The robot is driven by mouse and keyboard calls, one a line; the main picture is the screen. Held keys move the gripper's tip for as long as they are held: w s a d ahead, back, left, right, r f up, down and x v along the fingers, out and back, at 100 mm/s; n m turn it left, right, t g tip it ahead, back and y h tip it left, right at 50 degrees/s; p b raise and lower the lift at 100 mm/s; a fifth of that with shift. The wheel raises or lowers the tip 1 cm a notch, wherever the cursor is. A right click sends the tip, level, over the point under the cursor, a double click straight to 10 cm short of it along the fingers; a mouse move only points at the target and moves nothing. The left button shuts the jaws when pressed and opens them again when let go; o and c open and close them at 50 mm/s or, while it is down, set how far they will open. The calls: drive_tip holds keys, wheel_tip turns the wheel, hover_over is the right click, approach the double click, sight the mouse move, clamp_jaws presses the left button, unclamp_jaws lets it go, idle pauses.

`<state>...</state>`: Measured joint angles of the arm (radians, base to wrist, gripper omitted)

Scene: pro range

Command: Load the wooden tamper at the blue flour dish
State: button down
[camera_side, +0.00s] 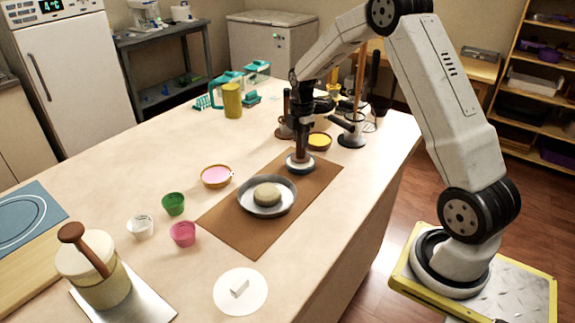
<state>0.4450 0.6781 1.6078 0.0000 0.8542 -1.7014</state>
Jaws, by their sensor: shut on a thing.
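My gripper (304,112) is shut on the dark wooden tamper (301,143) and holds it upright over the brown mat. The tamper's lower end meets a small round dish (300,168) with a grey-blue side and pale top, apparently the blue flour dish. The tamper's foot hides most of the dish's inside, so I cannot tell whether it presses on flour. My fingertips are small and dark here.
A metal pan (285,207) with a dough round (267,194) sits on the brown mat (240,236), just in front. A yellow bowl (319,141) and a stand (351,137) are close behind on the right. A pink-filled bowl (216,176) lies left.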

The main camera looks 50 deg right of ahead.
drive_tip(key=shift+r, duration=3.5)
drive_tip(key=shift+a, duration=0.1)
drive_tip(key=s+a+f+m, duration=0.1)
drive_tip(key=a+f+m, duration=0.1)
drive_tip(key=a+m, duration=1.2)
drive_tip(key=a, duration=0.7)
drive_tip(key=shift+s+a, duration=0.15)
drive_tip(key=shift+s, duration=0.2)
